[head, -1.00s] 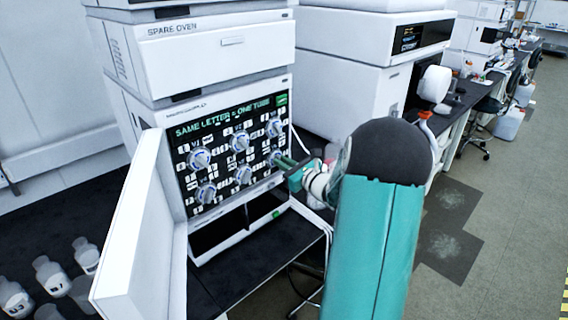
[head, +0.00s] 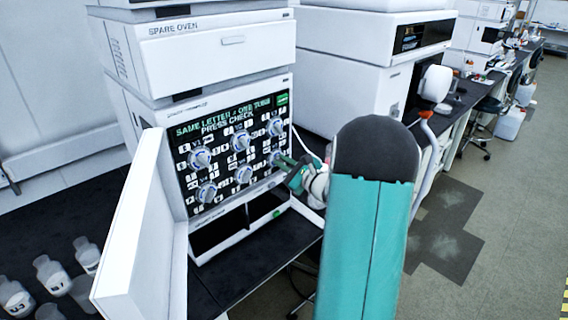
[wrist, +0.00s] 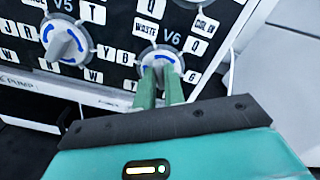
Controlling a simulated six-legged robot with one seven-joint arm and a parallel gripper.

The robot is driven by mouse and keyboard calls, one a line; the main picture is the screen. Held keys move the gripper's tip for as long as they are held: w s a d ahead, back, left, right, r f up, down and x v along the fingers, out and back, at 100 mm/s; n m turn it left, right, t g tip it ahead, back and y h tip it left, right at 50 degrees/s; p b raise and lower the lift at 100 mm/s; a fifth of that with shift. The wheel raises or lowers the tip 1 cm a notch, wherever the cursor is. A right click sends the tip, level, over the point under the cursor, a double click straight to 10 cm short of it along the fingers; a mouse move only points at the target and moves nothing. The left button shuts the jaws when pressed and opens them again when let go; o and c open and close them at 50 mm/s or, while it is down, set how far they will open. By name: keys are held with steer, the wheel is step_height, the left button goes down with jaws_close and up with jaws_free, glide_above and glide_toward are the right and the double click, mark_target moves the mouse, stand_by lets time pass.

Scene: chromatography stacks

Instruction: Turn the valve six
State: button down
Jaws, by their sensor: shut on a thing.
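Valve six is a round white knob with blue marks, labelled V6, in the lower right of the valve panel (head: 222,190). In the wrist view, the V6 knob (wrist: 161,53) has my gripper (wrist: 159,76) with its two green fingers shut on its grip, which they partly hide. In the head view, my gripper (head: 284,162) reaches valve six from the right and covers part of it. Label plates such as "WASTE" and "COL IN" surround the knob. The panel screen reads "SAME LETTER = ONE TUBE" and "PRESS CHECK".
The V5 knob (wrist: 66,42) is just left of valve six. An open white door (head: 142,230) juts out left of the panel. White bottles (head: 50,275) stand at the lower left. A spare oven (head: 200,52) sits above.

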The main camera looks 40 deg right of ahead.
steer(key=shift+r, duration=0.1)
steer(key=c, duration=1.5)
jaws_free()
steer(key=s, duration=1.3)
steer(key=shift+s+d, duration=0.2)
steer(key=shift+s, duration=0.2)
